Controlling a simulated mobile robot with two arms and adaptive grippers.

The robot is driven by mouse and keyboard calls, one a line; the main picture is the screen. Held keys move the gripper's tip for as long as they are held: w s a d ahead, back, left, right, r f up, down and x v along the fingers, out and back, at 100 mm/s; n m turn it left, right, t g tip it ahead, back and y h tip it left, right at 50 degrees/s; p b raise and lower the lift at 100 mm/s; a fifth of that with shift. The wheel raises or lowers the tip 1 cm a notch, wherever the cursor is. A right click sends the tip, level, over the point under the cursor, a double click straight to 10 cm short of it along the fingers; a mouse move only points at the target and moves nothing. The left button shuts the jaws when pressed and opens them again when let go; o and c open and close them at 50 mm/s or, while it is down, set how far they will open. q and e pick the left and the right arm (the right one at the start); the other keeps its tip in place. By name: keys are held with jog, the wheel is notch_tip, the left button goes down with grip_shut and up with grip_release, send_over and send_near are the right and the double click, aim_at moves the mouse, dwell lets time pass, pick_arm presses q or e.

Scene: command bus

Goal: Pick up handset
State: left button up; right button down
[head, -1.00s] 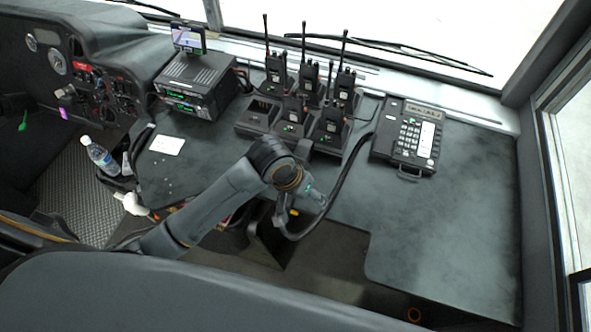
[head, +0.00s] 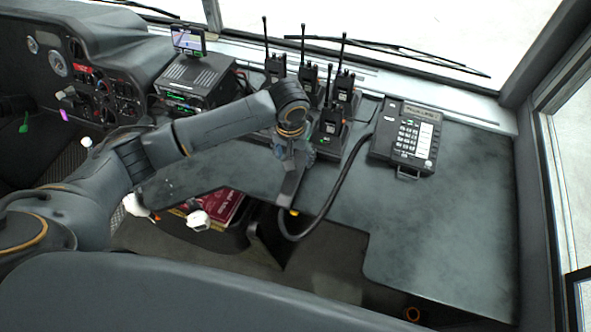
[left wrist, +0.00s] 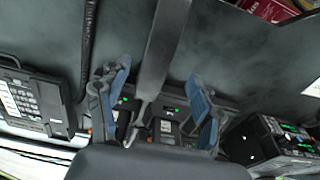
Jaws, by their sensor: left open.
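My left gripper (head: 296,153) is above the dash beside the radio chargers. In the left wrist view its two blue-grey fingers (left wrist: 157,105) are spread apart. A dark long bar (left wrist: 165,45) reaches from the top of that view to between the fingers; I cannot tell whether it touches them. It also shows below the gripper in the head view (head: 292,185). I cannot tell if this bar is the handset. A black keypad phone (head: 407,140) with a thick cord (head: 343,180) is to the right. Upright handheld radios (head: 332,120) stand in chargers, partly hidden by my arm.
A black radio unit (head: 197,80) with a small screen (head: 187,40) is at left. A red book (head: 222,208) lies below the dash edge. The dash top (head: 440,230) is clear around the phone's front and right.

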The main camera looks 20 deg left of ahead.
aim_at(295, 171)
pick_arm(q)
notch_tip(295, 171, down, 2)
jog(key=shift+w, duration=0.1)
jog(key=shift+f+p, duration=0.35)
jog(key=shift+f, duration=0.2)
notch_tip(295, 171, down, 4)
jog(key=shift+w+d+f+p, duration=0.1)
jog(key=shift+d+f+p, duration=0.05)
jog(key=shift+p, duration=0.3)
jog(key=shift+c, duration=0.4)
jog(key=c, duration=1.3)
